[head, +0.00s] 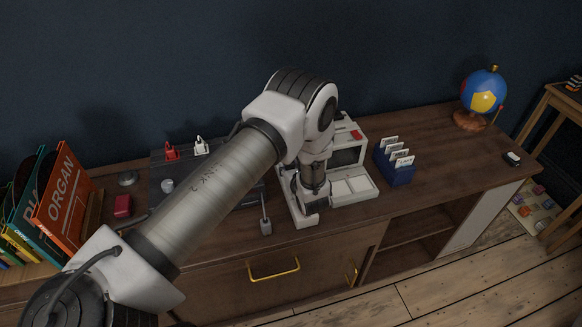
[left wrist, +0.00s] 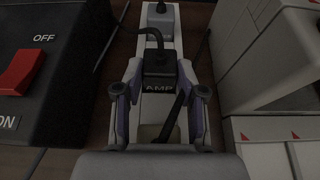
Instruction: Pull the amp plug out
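The amp plug (left wrist: 157,65) is a black block in the left wrist view, with an "AMP" label on its near edge and a dark cable at its far side. It sits on a pale power strip (left wrist: 162,22). My left gripper (left wrist: 160,72) has one finger on each side of the plug, very close to it; I cannot tell whether they press on it. In the head view, my left gripper (head: 312,197) points down over the white strip (head: 299,219) on the cabinet top, and the amp plug is hidden or unclear there. My right gripper is in neither view.
A dark box with a red OFF/ON switch (left wrist: 22,70) stands close left of the strip. A white device (head: 352,186) stands close right. A blue card holder (head: 396,172), a globe (head: 484,92) and books (head: 62,195) are farther off. The cabinet top (head: 437,137) is clear toward the globe.

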